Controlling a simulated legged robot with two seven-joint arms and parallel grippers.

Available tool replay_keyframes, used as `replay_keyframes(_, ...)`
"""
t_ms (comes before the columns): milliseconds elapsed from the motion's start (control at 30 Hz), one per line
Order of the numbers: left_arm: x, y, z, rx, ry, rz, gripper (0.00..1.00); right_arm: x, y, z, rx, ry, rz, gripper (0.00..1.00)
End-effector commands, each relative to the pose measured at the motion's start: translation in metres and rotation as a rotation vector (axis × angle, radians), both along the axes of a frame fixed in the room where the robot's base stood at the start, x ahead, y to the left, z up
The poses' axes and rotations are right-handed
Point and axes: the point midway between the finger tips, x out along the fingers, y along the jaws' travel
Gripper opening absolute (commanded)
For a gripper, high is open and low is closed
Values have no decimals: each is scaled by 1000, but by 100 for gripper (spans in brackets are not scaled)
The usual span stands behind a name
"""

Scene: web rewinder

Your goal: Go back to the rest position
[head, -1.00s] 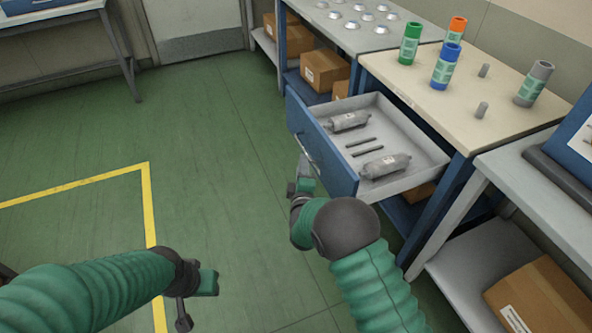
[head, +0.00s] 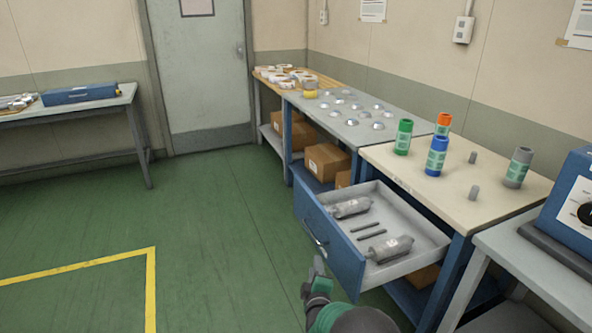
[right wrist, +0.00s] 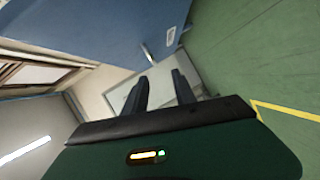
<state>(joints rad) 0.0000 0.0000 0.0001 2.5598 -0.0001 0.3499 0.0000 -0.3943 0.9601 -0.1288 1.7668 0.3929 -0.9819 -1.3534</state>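My right gripper (head: 318,268) shows at the bottom of the head view, in front of the blue drawer front and apart from it. In the right wrist view its two dark fingers (right wrist: 160,80) stand apart with nothing between them. My left arm and gripper are out of view. The drawer (head: 335,250) is pulled open under the cream-topped bench. It holds two grey cylinders with narrow ends, one at the back (head: 351,208) and one nearer (head: 390,248), with two thin dark rods between them.
The cream bench (head: 400,160) carries green, blue, orange and grey tubes and bare pegs. A grey table (head: 530,270) with a blue machine (head: 575,215) stands at the right. Another table (head: 70,120) stands at the far left. The green floor with a yellow line (head: 151,290) is clear.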

Motion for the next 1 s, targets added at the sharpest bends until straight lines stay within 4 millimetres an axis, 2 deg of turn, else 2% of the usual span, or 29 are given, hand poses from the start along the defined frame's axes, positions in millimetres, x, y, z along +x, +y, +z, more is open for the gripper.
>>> replay_keyframes(67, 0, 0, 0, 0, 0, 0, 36, -15, -21, 7, 157, 120, -36, 33)
replay_keyframes(133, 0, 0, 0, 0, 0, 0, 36, -49, -41, 7, 358, 291, -101, 33)
replay_keyframes(167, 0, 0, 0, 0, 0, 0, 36, -70, -50, 6, 446, 370, -141, 33)
replay_keyframes(200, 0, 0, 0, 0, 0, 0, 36, -100, -60, 5, 557, 472, -205, 33)
replay_keyframes(300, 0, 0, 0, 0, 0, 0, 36, -174, -79, 0, 751, 672, -374, 33)
replay_keyframes(500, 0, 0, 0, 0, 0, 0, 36, -290, -104, -5, 937, 891, -683, 33)
replay_keyframes(667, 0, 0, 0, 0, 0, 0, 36, -369, -120, -6, 1008, 983, -921, 33)
replay_keyframes(700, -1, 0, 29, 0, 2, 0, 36, -366, -119, 23, 1009, 983, -917, 33)
replay_keyframes(867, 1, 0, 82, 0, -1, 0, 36, -364, -118, 74, 1006, 986, -914, 33)
replay_keyframes(1000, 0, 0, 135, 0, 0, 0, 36, -364, -118, 128, 1006, 984, -913, 33)
